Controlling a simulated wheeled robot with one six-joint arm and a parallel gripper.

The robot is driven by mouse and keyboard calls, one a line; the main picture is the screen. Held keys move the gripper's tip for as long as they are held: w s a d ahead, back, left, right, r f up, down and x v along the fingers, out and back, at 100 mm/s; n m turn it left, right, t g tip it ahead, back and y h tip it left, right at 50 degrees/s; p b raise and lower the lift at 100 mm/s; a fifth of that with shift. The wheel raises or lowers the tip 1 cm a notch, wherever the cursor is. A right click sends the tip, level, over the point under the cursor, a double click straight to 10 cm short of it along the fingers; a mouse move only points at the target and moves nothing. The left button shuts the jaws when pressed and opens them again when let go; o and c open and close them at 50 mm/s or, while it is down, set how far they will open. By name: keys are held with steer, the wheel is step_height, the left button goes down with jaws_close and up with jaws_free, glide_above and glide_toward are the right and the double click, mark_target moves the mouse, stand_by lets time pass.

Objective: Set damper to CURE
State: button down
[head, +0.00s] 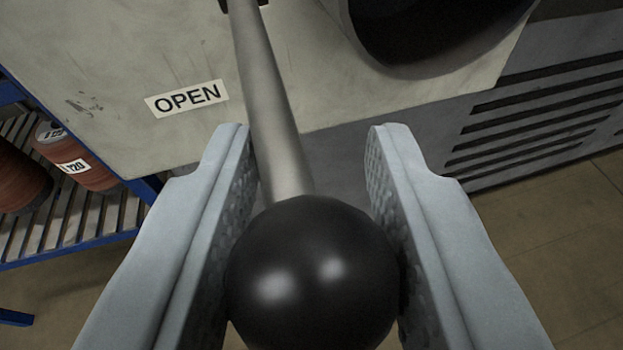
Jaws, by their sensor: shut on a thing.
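The damper lever is a grey metal rod (268,110) with a black ball knob (313,275) at its near end. The rod runs up and slightly left to a dark fitting at the top edge. My gripper (312,240) is shut on the black knob, one jaw on each side. A white label reading OPEN (187,98) is on the pale panel (110,60), left of the rod. No CURE label shows in this view.
A dark round duct opening (430,30) is at the top right. A slatted vent (540,125) lies right of it, above the brown floor (570,240). At the left, a blue-framed slatted rack (75,225) holds reddish-brown labelled cylinders (85,165).

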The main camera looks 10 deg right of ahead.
steer(key=shift+w+r, duration=0.1)
steer(key=shift+r, duration=2.1)
steer(key=c, duration=1.1)
jaws_free()
steer(key=shift+d, duration=0.25)
steer(key=shift+a, duration=0.1)
steer(key=shift+s+a, duration=0.1)
steer(key=shift+s, duration=0.1)
steer(key=v, duration=1.6)
steer(key=shift+s+a, duration=0.1)
steer(key=shift+s, duration=0.3)
